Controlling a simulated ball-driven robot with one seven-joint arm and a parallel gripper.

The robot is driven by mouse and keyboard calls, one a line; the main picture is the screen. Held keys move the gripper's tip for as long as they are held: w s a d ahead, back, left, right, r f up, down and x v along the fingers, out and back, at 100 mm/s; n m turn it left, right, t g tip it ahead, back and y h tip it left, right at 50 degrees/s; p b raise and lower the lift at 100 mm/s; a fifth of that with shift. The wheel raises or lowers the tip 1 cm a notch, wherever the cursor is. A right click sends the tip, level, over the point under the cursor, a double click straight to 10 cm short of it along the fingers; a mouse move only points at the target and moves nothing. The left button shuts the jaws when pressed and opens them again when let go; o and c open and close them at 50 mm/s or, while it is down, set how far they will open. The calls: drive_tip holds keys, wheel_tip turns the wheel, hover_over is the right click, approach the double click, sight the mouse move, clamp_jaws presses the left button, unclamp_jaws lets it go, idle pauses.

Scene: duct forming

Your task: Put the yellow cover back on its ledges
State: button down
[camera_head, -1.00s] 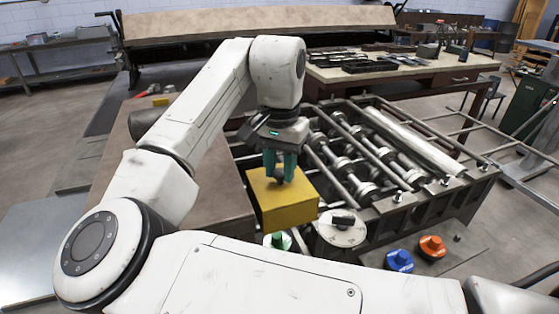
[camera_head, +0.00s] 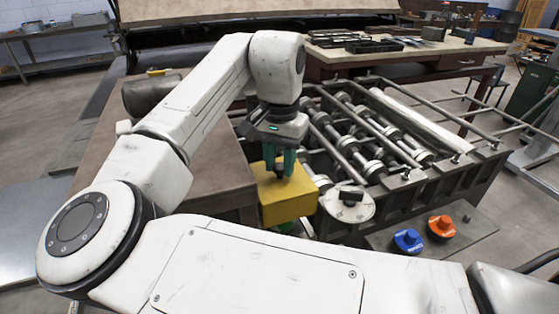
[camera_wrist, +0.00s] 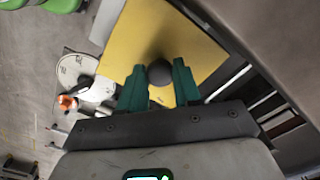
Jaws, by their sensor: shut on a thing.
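The yellow cover (camera_head: 286,200) is a box-like piece with a dark round knob on top. My gripper (camera_head: 283,166) is shut on that knob (camera_wrist: 160,73), with one green finger on each side of it. The cover hangs below the gripper, at the near left end of the roller machine (camera_head: 375,140). In the wrist view the yellow top (camera_wrist: 150,30) fills the upper middle. The ledges are not clearly visible; I cannot tell whether the cover touches anything beneath it.
A round pale disc with a dark handle (camera_head: 349,203) stands right of the cover. Blue (camera_head: 407,240) and orange (camera_head: 441,227) knobs sit on a plate farther right. A brown table (camera_head: 190,150) lies left. A green part (camera_wrist: 62,5) shows in the wrist view.

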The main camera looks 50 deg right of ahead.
sight(280, 178)
wheel_tip(280, 178, down, 3)
drive_tip(key=shift+r+b, duration=0.2)
drive_tip(key=shift+b, duration=0.9)
drive_tip(key=shift+f, duration=1)
drive_tip(key=shift+f, duration=0.7)
drive_tip(key=shift+p, duration=0.55)
drive_tip(key=shift+f, duration=0.4)
